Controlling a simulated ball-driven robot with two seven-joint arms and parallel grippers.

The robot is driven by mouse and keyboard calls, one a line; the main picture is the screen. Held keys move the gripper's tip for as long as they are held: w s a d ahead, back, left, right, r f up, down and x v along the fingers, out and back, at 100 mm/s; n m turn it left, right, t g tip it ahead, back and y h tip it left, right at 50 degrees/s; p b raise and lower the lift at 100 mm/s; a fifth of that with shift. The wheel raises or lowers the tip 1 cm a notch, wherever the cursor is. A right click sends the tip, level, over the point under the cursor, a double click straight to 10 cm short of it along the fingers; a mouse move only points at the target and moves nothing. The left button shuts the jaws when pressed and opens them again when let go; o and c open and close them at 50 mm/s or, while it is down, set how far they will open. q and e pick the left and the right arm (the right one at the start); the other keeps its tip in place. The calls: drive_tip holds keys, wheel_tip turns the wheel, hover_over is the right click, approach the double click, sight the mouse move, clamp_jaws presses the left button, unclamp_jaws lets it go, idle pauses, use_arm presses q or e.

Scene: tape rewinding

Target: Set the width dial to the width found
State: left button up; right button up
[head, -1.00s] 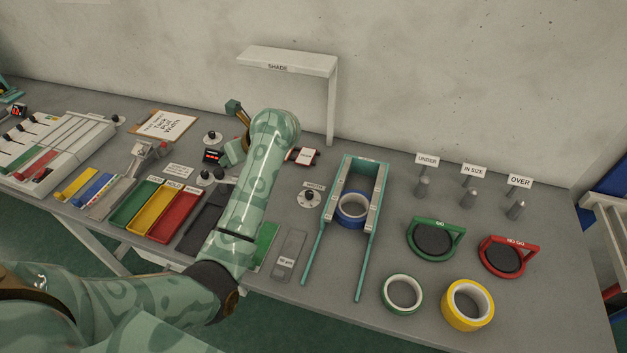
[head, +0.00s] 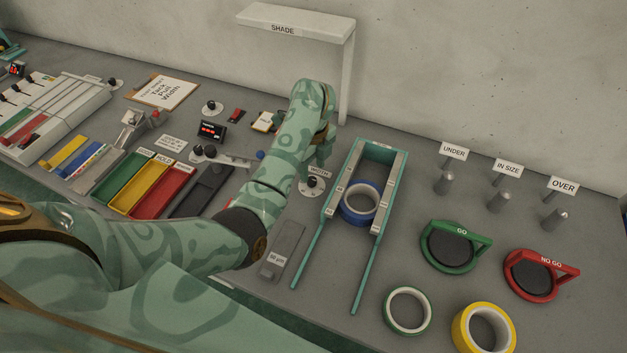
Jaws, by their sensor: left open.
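The width dial (head: 312,187) is a white disc with a dark knob on the grey table, with a small "WIDTH" sign behind it. My left gripper (head: 319,162) hangs just above and behind the dial, partly hidden by its own forearm. It is open, and I cannot tell whether it touches the dial. A blue tape roll (head: 360,203) sits between the arms of the teal width gauge (head: 397,180), right of the dial. The dial's setting is too small to read. My right gripper is out of view.
The SHADE post (head: 347,80) stands behind my left arm. A green GO ring (head: 450,247), a red NO GO ring (head: 540,275) and UNDER, IN SIZE and OVER pegs (head: 500,202) are at right. Green-white (head: 388,314) and yellow (head: 460,325) tape rolls lie in front.

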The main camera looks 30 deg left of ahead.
sight(312, 179)
use_arm(q)
drive_tip(key=f, duration=0.3)
drive_tip(key=shift+s+b, duration=0.2)
drive_tip(key=shift+b, duration=0.2)
drive_tip(key=shift+f, duration=0.35)
drive_tip(key=shift+w+f, duration=0.1)
drive_tip(key=shift+f, duration=0.1)
clamp_jaws()
